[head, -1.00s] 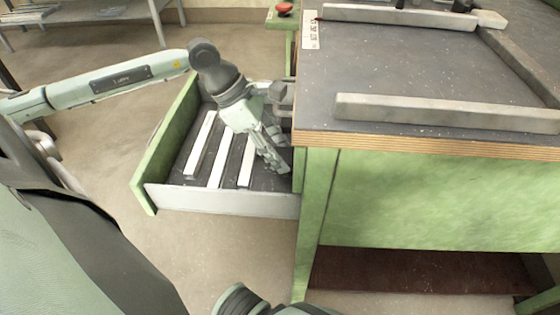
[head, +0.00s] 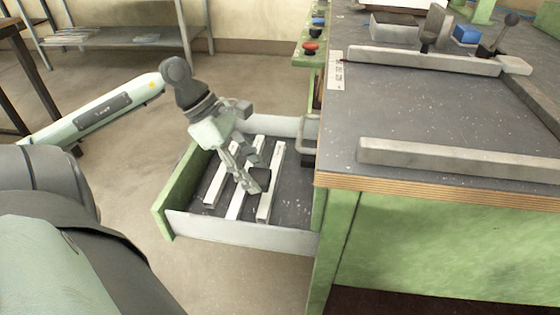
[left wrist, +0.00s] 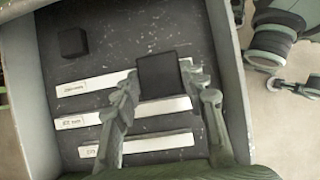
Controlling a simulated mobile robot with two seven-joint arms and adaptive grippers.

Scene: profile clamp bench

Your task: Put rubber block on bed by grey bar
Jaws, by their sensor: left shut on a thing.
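My left gripper (head: 254,184) is over the open drawer, shut on a black rubber block (head: 261,174). In the left wrist view the block (left wrist: 158,74) sits between the two fingertips, in front of the white labelled strips. A second black block (left wrist: 73,42) lies on the drawer floor near a corner. One long grey bar (head: 455,157) lies along the near edge of the dark bench bed (head: 440,105). Another grey bar (head: 422,60) lies across the far side of the bed. My right gripper is not in view.
The drawer's white front-facing wall (head: 240,232) and green panel (head: 180,190) surround the strips (head: 271,180). The bench's wooden edge (head: 400,190) stands above the drawer. A metal box (head: 394,27), a blue block (head: 467,35) and a lever stand at the back. The bed's middle is clear.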

